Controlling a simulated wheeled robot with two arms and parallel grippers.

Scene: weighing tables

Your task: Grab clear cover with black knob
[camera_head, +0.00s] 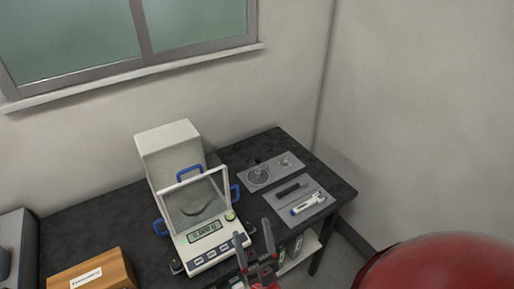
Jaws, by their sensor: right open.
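A grey tray (280,180) on the dark table, right of the balance, carries small round parts. One is a clear round disc-like piece (259,176), which looks like the clear cover; a small dark spot (257,161) shows at its back edge. I cannot tell whether this is its black knob. A smaller round piece (285,163) lies to its right. My right gripper (254,232) is open and empty, at the front right corner of the balance, nearer to me than the tray. My left gripper is not in view.
A balance (205,246) with a glass front, blue handles and a lit display stands left of the tray. A grey mat (315,210) holds a black tool and a white-blue one. A wooden box (92,272) stands left. Walls close off behind and right.

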